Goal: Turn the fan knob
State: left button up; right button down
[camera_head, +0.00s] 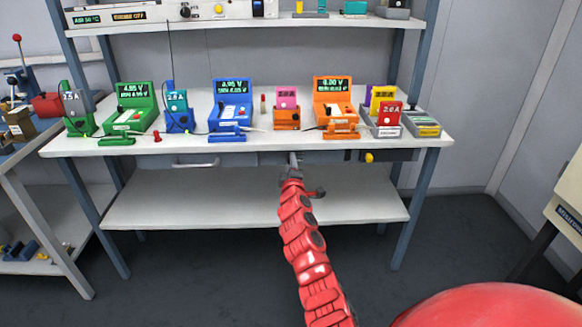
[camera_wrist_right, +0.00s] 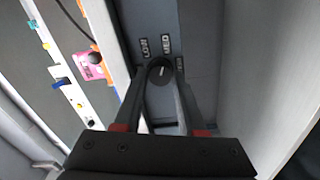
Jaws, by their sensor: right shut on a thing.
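The fan knob (camera_wrist_right: 160,72) is a small dark round knob with a pale pointer line, on a grey panel in the right wrist view. Labels reading LOW and MED (camera_wrist_right: 165,45) sit above it, with a third label at its right that I cannot read. The pointer line points roughly toward MED. My right gripper (camera_wrist_right: 160,80) is shut on the knob, one finger on each side. In the head view my right gripper (camera_head: 293,160) reaches the workbench's front edge and hides the knob. My left gripper is in neither view.
The workbench (camera_head: 270,157) carries several coloured testers and chargers along its top. A yellow knob (camera_head: 369,157) sticks out of its front edge, right of my gripper. A lower shelf (camera_head: 240,200) is bare. A side bench stands at the left.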

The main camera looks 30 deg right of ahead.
jog(key=shift+f+m, duration=0.1)
jog(key=shift+m, duration=0.5)
jog(key=c, duration=0.5)
grip_release()
